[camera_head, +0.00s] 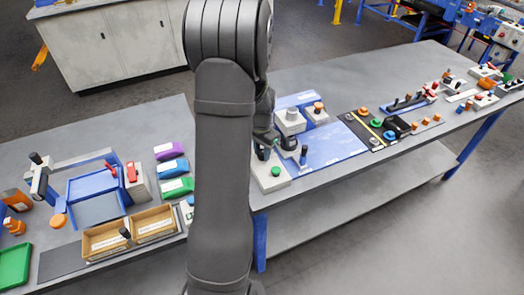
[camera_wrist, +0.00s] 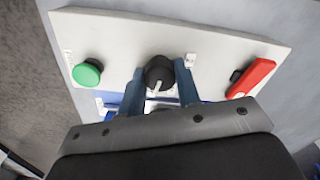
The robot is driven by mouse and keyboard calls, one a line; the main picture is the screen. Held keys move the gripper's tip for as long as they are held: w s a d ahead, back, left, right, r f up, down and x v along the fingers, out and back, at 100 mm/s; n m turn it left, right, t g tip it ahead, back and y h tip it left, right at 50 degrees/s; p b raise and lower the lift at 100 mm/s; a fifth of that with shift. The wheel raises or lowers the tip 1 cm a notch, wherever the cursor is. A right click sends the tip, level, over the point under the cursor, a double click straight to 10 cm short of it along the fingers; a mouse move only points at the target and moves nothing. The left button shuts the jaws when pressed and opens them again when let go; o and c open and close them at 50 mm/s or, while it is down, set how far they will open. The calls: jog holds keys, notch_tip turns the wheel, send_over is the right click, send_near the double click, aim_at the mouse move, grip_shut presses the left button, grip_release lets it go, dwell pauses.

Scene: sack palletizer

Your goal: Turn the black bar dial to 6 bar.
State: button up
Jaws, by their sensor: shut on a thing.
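The black bar dial (camera_wrist: 159,72) sits on a pale panel (camera_wrist: 215,48) in the wrist view. A white pointer line on it points toward the bottom of the picture, tilted slightly left. My gripper (camera_wrist: 157,80) has one blue-grey finger on each side of the dial and is shut on it. Scale marks around the dial are too small or hidden to read. In the head view, the panel (camera_head: 268,183) stands on the right bench, and my arm and gripper hide the dial.
A green button (camera_wrist: 87,73) is left of the dial, and a red lever (camera_wrist: 251,77) is to its right. In the head view, a blue mat (camera_head: 335,150) with knobs and blocks lies right of the panel. Wooden boxes (camera_head: 103,241) and coloured packs (camera_head: 174,168) are on the left bench.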

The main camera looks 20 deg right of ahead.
jog(key=o, duration=1)
jog(key=shift+c, duration=0.2)
notch_tip(320, 180, up, 18)
jog(key=shift+f, duration=0.25)
notch_tip(320, 180, down, 18)
jog(key=shift+r, duration=0.25)
dwell(0.3)
